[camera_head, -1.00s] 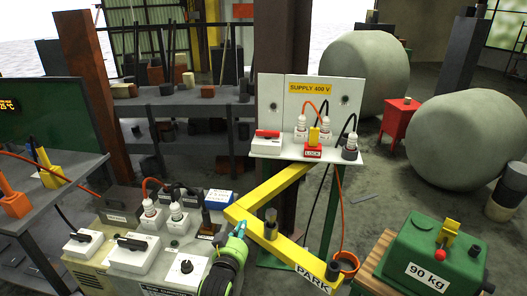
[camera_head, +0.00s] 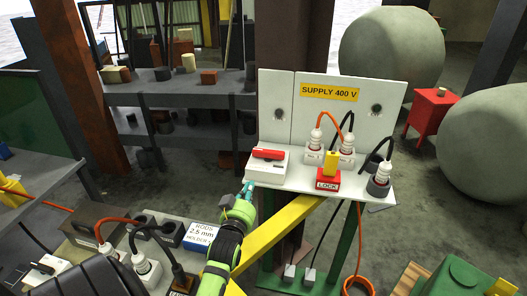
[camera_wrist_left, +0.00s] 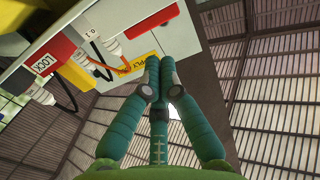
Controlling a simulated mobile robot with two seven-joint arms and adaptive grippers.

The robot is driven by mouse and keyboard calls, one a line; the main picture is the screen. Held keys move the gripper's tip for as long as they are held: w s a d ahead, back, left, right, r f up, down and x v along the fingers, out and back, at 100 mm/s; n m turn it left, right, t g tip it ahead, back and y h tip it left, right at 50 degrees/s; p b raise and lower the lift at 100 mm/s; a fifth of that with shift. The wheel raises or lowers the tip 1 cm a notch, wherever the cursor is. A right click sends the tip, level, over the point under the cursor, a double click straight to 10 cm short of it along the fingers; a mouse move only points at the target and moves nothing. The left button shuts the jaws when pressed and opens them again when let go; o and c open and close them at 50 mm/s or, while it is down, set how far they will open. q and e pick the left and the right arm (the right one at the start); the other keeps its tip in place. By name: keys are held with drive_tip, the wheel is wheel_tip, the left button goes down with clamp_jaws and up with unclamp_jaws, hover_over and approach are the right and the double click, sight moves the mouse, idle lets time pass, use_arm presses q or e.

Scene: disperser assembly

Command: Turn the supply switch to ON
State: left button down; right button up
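The supply switch (camera_head: 281,169) is a white box with a red handle (camera_head: 268,154), at the left end of the white shelf under the yellow SUPPLY 400 V sign (camera_head: 329,92). The handle lies roughly crosswise; its markings are too small to read in the head view. My left gripper (camera_head: 248,187) is just left of and below the box, apart from the handle as far as I can tell. In the left wrist view its teal fingers (camera_wrist_left: 160,62) meet at the tips with nothing between them, and the red handle (camera_wrist_left: 150,18) shows above them. My right gripper is out of view.
A red LOCK block (camera_head: 328,181) with a yellow top and several plugged cables stand right of the switch. A yellow beam (camera_head: 275,232) runs below the shelf. A bench with sockets and a blue-and-white rods box (camera_head: 201,236) is at lower left.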

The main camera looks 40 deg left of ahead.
use_arm(q)
drive_tip(key=b, duration=0.8)
approach(261, 155)
drive_tip(key=x, duration=0.6)
drive_tip(key=shift+d+f, duration=0.1)
drive_tip(key=shift+f, duration=0.05)
drive_tip(key=shift+w+a+b, duration=0.3)
drive_tip(key=shift+w+b, duration=0.15)
drive_tip(key=shift+w, duration=0.05)
drive_tip(key=shift+r, duration=0.2)
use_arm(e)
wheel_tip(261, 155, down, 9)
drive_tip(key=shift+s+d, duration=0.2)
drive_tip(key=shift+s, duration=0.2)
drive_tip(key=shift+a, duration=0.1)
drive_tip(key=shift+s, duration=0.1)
